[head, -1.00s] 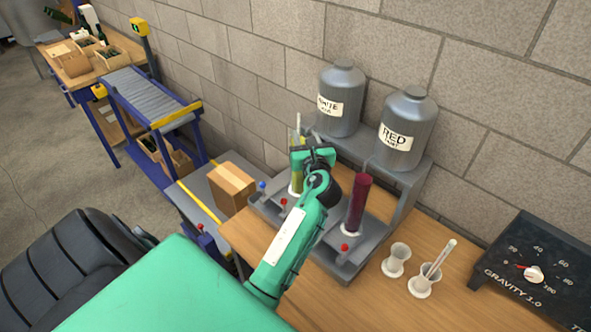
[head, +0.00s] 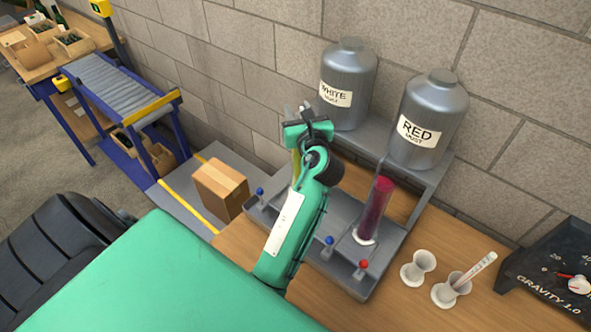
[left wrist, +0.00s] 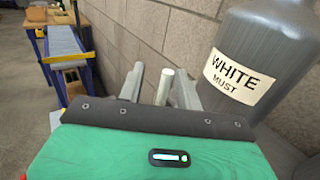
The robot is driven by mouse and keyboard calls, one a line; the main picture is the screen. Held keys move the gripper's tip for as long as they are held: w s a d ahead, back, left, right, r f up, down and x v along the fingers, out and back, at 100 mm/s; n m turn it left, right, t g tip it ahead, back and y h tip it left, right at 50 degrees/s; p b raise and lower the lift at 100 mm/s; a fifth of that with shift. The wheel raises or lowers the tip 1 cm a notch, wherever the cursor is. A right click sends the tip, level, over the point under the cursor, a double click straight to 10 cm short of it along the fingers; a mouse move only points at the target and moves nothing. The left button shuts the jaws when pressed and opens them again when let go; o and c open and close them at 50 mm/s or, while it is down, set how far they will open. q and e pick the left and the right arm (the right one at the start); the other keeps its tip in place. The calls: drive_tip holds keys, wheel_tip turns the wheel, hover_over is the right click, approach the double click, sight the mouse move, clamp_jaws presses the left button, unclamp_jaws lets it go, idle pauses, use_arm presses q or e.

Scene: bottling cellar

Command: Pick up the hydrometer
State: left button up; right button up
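A pale rod (left wrist: 164,88), apparently the hydrometer's stem, stands between the fingers of my left gripper in the left wrist view. My left gripper (head: 307,110) is in front of the WHITE must tank in the head view. Its fingers (left wrist: 160,88) are apart, one on each side of the rod, with gaps visible. A yellow-green sample cylinder (head: 296,165) shows only as a sliver behind my left arm; the hydrometer's lower part is hidden. My right gripper is not in view.
The WHITE tank (head: 349,80) and RED tank (head: 430,120) stand close behind. A dark red cylinder (head: 375,210) is right of my arm. A white cup (head: 417,268) and another holding a slim tube (head: 480,268) stand on the bench. A cardboard box (head: 220,188) is left.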

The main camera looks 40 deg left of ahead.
use_arm(q)
drive_tip(key=shift+s+d+r, duration=0.1)
drive_tip(key=shift+d+r, duration=0.05)
drive_tip(key=shift+d, duration=0.05)
drive_tip(key=shift+s+d+r, duration=0.15)
drive_tip(key=shift+s+d, duration=0.05)
drive_tip(key=c, duration=0.7)
drive_tip(key=shift+w+a, duration=0.1)
clamp_jaws()
wheel_tip(320, 180, up, 28)
drive_tip(key=b, duration=0.2)
drive_tip(key=shift+b, duration=0.3)
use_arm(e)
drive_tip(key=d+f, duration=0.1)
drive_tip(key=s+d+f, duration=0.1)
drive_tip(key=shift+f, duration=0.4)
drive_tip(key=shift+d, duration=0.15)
